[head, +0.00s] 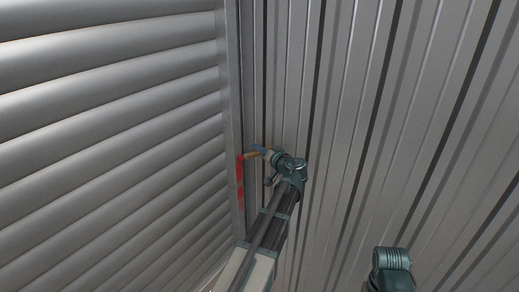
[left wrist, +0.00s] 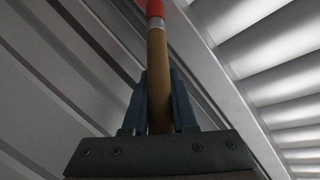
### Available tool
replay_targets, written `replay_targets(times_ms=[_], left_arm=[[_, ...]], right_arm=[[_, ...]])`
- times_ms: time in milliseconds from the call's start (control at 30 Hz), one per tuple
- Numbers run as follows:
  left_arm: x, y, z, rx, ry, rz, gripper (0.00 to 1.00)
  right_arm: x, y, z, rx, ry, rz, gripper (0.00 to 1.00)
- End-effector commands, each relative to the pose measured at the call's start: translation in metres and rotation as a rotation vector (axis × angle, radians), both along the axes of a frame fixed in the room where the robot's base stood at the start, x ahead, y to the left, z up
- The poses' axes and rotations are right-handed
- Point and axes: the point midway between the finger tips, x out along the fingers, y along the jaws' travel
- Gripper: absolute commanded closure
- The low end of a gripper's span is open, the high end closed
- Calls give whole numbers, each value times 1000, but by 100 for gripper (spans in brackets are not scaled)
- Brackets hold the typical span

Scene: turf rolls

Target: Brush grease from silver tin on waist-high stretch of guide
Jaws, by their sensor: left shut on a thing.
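The guide (head: 231,110) is the grey upright rail along the right edge of the ribbed shutter. A stretch of it (head: 240,190) shows red. My left gripper (head: 259,151) is shut on the wooden handle of a brush (head: 250,154). In the left wrist view the brush (left wrist: 158,75) stands between the two blue fingers (left wrist: 158,100), with a metal collar and a red end at the top. In the head view the brush end meets the top of the red stretch; I cannot tell whether it touches. The silver tin is not in view. My right gripper is not in view.
The ribbed grey shutter (head: 110,130) fills the left side. A corrugated metal wall (head: 400,110) fills the right side, close behind my left gripper. Part of my right arm shows at the lower right. The space before the wall between my arms looks clear.

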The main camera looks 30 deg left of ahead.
Motion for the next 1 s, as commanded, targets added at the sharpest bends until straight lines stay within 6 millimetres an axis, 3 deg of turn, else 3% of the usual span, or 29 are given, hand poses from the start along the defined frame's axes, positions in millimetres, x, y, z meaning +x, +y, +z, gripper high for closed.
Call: replay_targets(times_ms=[367, 1000], left_arm=[[0, -2, 2, 1, 1, 1, 100], [-5, -57, 2, 0, 1, 0, 100]], right_arm=[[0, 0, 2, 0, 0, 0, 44], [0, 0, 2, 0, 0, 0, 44]])
